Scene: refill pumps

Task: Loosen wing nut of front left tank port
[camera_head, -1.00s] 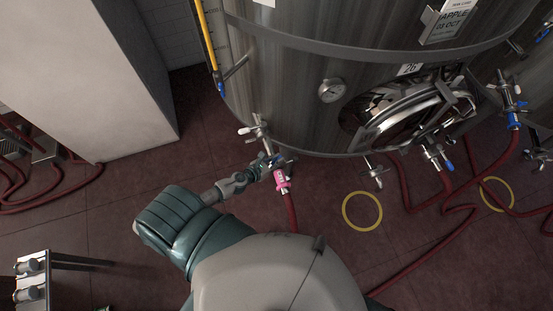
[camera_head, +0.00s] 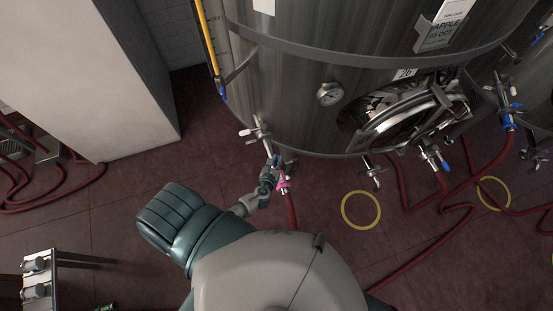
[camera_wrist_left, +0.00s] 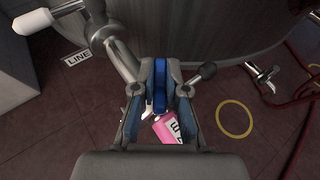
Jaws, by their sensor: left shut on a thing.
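The steel tank (camera_head: 290,95) fills the upper middle of the head view. Its front left port (camera_head: 262,130) has a valve with a light handle, and a red hose (camera_head: 291,212) hangs below it. A pink tag (camera_head: 283,184) is on the hose end; it also shows in the left wrist view (camera_wrist_left: 167,130). My left gripper (camera_head: 272,168) is at the port's lower fitting, just above the tag. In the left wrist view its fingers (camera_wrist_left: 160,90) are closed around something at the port. My right gripper is not in view.
A round manway door (camera_head: 415,115) and other valved ports with red hoses (camera_head: 402,185) are to the right. Yellow rings (camera_head: 361,210) mark the floor. A pale cabinet (camera_head: 95,75) stands at the left, and a small rack (camera_head: 38,280) at the lower left.

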